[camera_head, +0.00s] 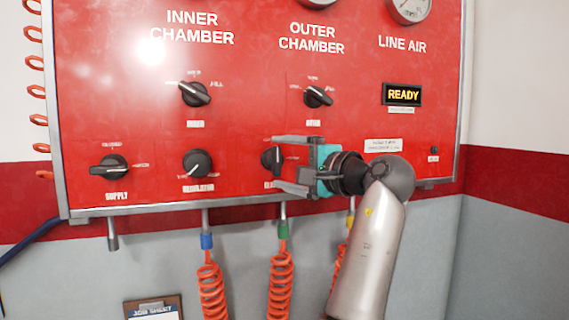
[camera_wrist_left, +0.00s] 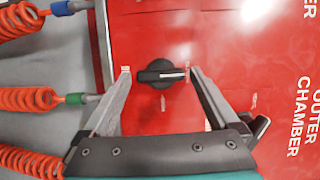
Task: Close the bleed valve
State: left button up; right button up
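The bleed valve (camera_head: 269,159) is a black knob in the lower row of the red panel, its label partly covered by my gripper. In the left wrist view the knob (camera_wrist_left: 160,74) shows whole, its handle lying crosswise with its white mark at the right end, toward the panel's top. My left gripper (camera_head: 277,164) is open in front of the knob, one finger above and one below it in the head view. In the wrist view its fingertips (camera_wrist_left: 159,71) stand either side of the knob with gaps. Whether they reach its depth is unclear. My right gripper is not in view.
The supply knob (camera_head: 110,168) and regulator knob (camera_head: 197,164) are to the left. Two more knobs (camera_head: 195,94) (camera_head: 318,96) sit above. A display (camera_head: 403,94) reads READY. Coiled orange hoses (camera_head: 280,285) hang below the panel, and a clipboard (camera_head: 153,307) is at the bottom.

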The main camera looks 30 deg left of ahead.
pick_arm(q)
jog(key=shift+o, duration=0.2)
jog(key=shift+s+d, duration=0.1)
jog(key=shift+d, duration=0.4)
jog(key=b+v, duration=0.3)
jog(key=v, duration=1.1)
jog(key=shift+b, duration=0.4)
jog(key=shift+s+d+r, duration=0.1)
